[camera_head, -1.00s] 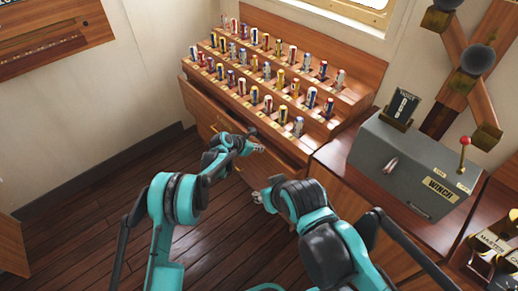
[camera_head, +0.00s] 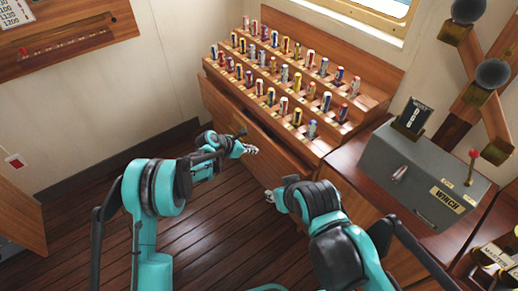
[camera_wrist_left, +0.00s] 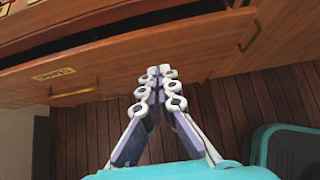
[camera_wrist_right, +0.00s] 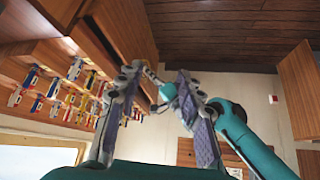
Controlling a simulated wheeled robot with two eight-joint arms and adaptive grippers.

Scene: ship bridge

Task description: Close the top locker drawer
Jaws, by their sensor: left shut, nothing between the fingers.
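The top locker drawer (camera_head: 235,112) is a wide wooden drawer below the stepped rack, and it stands pulled out. In the left wrist view its front (camera_wrist_left: 125,68) carries a small label and a metal handle (camera_wrist_left: 75,93), with a dark opening behind the front's upper edge. My left gripper (camera_head: 254,149) is shut and empty, close in front of the drawer front. Its fingertips (camera_wrist_left: 160,70) overlap the front in the left wrist view; I cannot tell whether they touch. My right gripper (camera_head: 268,195) is lower, near the cabinet, with its fingers (camera_wrist_right: 158,75) apart and nothing between them.
The stepped rack (camera_head: 352,103) above the drawer holds several small coloured cylinders. A grey winch box (camera_head: 420,178) stands on the wooden counter to the right. Wooden floor (camera_head: 85,205) lies clear at the left.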

